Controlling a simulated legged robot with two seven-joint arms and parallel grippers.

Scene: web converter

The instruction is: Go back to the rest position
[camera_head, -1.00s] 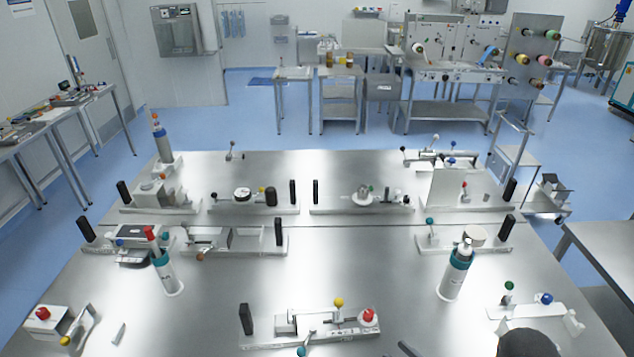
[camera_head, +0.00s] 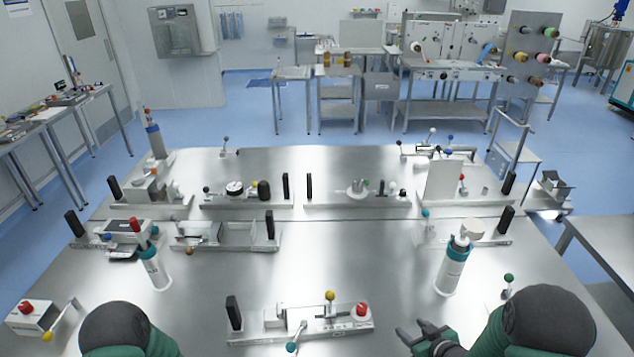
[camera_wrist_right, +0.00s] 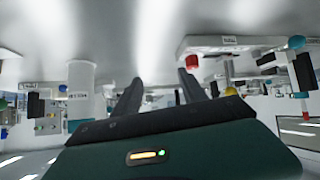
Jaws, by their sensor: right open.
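My right gripper (camera_head: 412,330) is at the lower middle-right of the head view, over the front of the steel table. Its dark fingers are apart and nothing is between them. The fingers also show apart and empty in the right wrist view (camera_wrist_right: 160,88). The dark rounded part of my right arm (camera_head: 546,325) shows to its right. The dark rounded part of my left arm (camera_head: 127,322) shows at the lower left; my left gripper is out of view.
A clamp fixture (camera_head: 300,324) with a red knob (camera_head: 361,309) lies left of my right gripper. A white-and-teal bottle (camera_head: 452,268) stands behind it. A red-button box (camera_head: 38,315) sits left of my left arm. More fixtures line the steel table (camera_head: 350,255), with bare metal between.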

